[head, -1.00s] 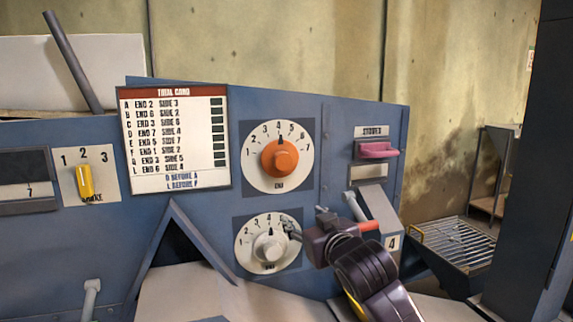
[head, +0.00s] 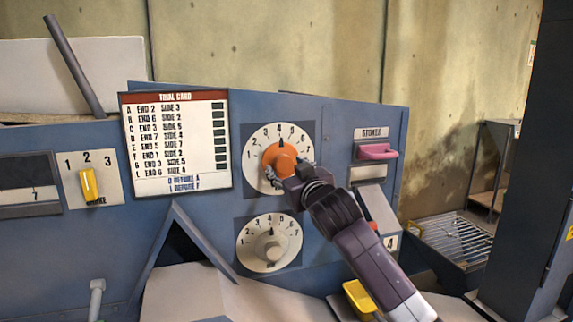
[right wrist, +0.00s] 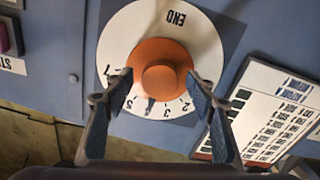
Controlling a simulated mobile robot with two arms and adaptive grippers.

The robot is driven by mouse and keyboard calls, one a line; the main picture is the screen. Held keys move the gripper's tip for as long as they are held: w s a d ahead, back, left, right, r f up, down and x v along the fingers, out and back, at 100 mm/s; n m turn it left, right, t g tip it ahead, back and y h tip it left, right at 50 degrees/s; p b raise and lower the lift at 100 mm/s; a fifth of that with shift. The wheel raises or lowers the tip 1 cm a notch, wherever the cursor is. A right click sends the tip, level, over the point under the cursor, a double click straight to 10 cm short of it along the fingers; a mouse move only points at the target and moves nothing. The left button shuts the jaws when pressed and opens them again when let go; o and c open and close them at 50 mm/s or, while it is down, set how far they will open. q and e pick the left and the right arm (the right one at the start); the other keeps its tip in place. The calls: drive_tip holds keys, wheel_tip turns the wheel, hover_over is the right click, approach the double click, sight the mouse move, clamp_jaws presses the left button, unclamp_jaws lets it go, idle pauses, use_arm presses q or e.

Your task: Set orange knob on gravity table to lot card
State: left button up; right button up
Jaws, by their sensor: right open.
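The orange knob (head: 282,160) sits in the middle of a white END dial (head: 303,138) numbered 1 to 7. Its dark pointer stands at the top, near 4. My right gripper (head: 288,178) is at this knob. In the right wrist view its open fingers (right wrist: 158,92) stand on either side of the orange knob (right wrist: 160,66), which shows upside down; I cannot tell whether they touch it. The lot card, headed TRIAL CARD (head: 175,150), hangs left of the dial with rows of END and SIDE numbers. My left gripper is not in view.
A second dial with a pale knob (head: 268,247) sits just below. A pink handle (head: 376,152) juts out to the right. A yellow switch (head: 89,184) is at the left.

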drive_tip(key=shift+w, duration=0.2)
drive_tip(key=shift+a, duration=0.1)
drive_tip(key=c, duration=1.2)
drive_tip(key=shift+o, duration=0.2)
drive_tip(key=shift+a+f+m, duration=0.1)
drive_tip(key=shift+m, duration=0.7)
drive_tip(key=m, duration=0.3)
drive_tip(key=shift+p, duration=0.3)
drive_tip(key=o, duration=1.2)
drive_tip(key=shift+c, duration=0.2)
